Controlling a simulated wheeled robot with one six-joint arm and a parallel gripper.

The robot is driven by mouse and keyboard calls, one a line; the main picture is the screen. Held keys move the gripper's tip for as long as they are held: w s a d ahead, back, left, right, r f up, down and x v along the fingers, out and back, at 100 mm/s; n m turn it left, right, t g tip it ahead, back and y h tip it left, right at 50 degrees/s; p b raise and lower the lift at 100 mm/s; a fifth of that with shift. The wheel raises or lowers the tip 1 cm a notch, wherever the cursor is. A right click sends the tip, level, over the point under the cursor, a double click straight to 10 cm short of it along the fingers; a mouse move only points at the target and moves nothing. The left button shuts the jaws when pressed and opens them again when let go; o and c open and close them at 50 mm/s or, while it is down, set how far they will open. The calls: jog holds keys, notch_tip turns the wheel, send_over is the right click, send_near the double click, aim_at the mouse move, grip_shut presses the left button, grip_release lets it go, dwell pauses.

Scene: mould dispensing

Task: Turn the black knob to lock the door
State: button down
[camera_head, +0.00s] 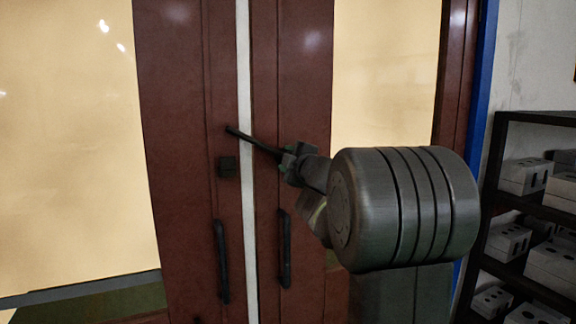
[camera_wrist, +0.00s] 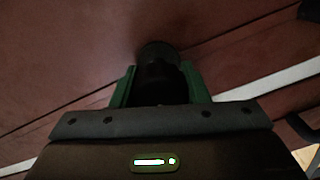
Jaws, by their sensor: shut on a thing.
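The dark red double door (camera_head: 180,120) stands closed, its leaves meeting at a white strip (camera_head: 243,100). My gripper (camera_head: 292,163) is at the right leaf, just right of the strip. In the wrist view, my gripper's green fingers (camera_wrist: 160,88) are shut around the round black knob (camera_wrist: 158,55). In the head view the knob is mostly hidden by my gripper. A thin black bar (camera_head: 250,140) runs from there up and left across the strip onto the left leaf, tilted. A small black block (camera_head: 227,166) sits on the left leaf below the bar's tip, apart from it.
Two vertical black handles, left (camera_head: 222,262) and right (camera_head: 285,248), are below my gripper, one on each leaf. A black shelf (camera_head: 500,170) with several grey boxes (camera_head: 525,175) stands at the right. Bright glass panes (camera_head: 70,150) flank the door's middle.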

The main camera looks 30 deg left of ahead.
jog(key=n+b, duration=0.2)
jog(key=n, duration=0.3)
jog(key=shift+f+n, duration=0.15)
jog(key=shift+n, duration=0.15)
jog(key=shift+b, duration=0.3)
jog(key=c, duration=0.8)
grip_release()
jog(key=v, duration=1.3)
jog(key=shift+s+d, duration=0.3)
